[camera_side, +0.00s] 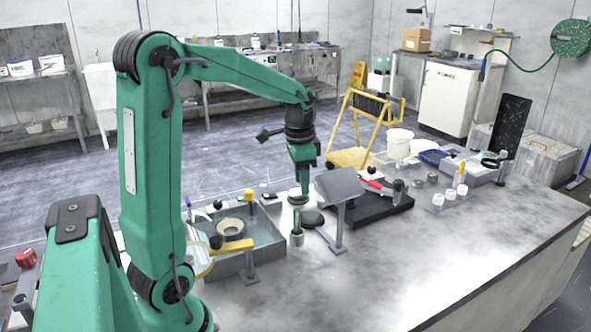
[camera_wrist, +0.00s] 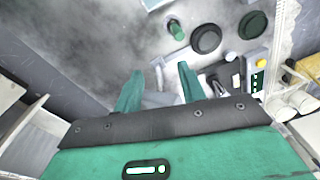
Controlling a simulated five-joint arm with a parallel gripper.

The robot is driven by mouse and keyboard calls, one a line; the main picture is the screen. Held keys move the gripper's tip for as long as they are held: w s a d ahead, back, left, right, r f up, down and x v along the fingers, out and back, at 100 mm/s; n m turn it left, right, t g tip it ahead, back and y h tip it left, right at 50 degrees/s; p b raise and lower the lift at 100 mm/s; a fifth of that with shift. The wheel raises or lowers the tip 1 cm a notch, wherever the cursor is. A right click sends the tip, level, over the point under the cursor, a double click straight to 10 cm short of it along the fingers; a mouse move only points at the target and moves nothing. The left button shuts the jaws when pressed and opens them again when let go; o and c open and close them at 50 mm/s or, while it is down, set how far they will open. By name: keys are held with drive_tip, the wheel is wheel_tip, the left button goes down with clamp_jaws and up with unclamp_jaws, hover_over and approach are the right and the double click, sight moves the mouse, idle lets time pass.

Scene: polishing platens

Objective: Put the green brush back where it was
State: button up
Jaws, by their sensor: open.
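My gripper (camera_side: 303,186) hangs above the bench, pointing down, behind and above the brush in the side view. In the wrist view its two green fingers (camera_wrist: 158,72) are apart, with nothing held between them. The brush and fingers are not touching.
Two dark round platens (camera_side: 313,217) (camera_wrist: 206,38) are close to the brush. A tilted grey panel on a post (camera_side: 339,188) stands just right of my gripper. A grey basin (camera_side: 265,237) is to the left. The bench front (camera_side: 400,270) is clear.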

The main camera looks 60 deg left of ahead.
drive_tip(key=s+d+r+n+t, duration=0.1)
drive_tip(key=s+d+r+t, duration=0.1)
drive_tip(key=s+d, duration=0.4)
drive_tip(key=s+d+r+n+t, duration=0.2)
drive_tip(key=s+d, duration=0.5)
drive_tip(key=d, duration=0.3)
drive_tip(key=shift+d+t, duration=0.3)
drive_tip(key=shift+t, duration=0.1)
